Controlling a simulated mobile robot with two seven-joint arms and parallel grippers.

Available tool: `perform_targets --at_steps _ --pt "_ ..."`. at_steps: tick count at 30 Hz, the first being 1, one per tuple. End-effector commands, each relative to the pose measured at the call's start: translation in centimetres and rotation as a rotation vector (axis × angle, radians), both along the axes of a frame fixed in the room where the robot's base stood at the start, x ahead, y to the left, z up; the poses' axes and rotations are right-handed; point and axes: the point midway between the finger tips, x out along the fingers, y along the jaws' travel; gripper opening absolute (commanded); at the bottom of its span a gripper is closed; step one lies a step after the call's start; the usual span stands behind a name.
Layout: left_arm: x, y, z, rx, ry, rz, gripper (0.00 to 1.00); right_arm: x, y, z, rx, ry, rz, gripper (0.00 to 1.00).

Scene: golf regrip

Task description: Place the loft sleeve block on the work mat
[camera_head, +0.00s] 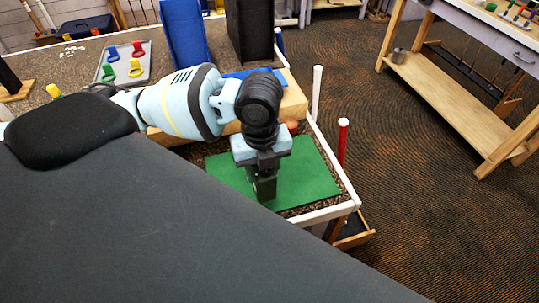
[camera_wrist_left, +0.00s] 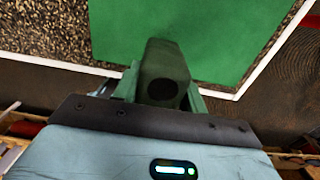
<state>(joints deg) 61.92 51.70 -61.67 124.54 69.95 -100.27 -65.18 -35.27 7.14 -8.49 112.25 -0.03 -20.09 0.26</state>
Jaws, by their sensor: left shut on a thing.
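The green work mat (camera_head: 312,178) lies on the right end of the speckled workbench. It also fills the upper middle of the left wrist view (camera_wrist_left: 225,35). My left gripper (camera_head: 264,188) points down over the mat. In the left wrist view the left gripper (camera_wrist_left: 163,88) is shut on the loft sleeve block (camera_wrist_left: 164,62), a dark grey-green block with a round hole in its near end. The block is over the mat, but I cannot tell whether it touches it. In the head view the gripper largely hides the block. My right gripper is not in view.
A grey tray (camera_head: 142,66) with colored pieces lies at the back left. A blue panel (camera_head: 186,32) and a black box (camera_head: 250,28) stand behind my arm. A white post (camera_head: 316,92) and a red post (camera_head: 342,140) rise at the bench's right edge.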

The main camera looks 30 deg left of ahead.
Motion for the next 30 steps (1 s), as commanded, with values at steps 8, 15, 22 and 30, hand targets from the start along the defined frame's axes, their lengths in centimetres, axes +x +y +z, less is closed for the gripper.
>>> perform_targets --at_steps 8,15,22,30 --pt "5.1 2.1 -0.5 0.0 0.0 0.003 0.15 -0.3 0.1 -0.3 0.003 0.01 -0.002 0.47" --pt "6.1 2.5 -0.6 -0.001 -0.001 -0.001 0.15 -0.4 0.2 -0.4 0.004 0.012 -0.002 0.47" --pt "7.0 2.8 -1.0 0.0 0.001 0.001 0.15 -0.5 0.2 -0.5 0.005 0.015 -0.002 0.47" --pt "6.8 2.8 -4.2 0.0 -0.001 -0.001 0.15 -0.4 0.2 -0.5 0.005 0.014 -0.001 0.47"
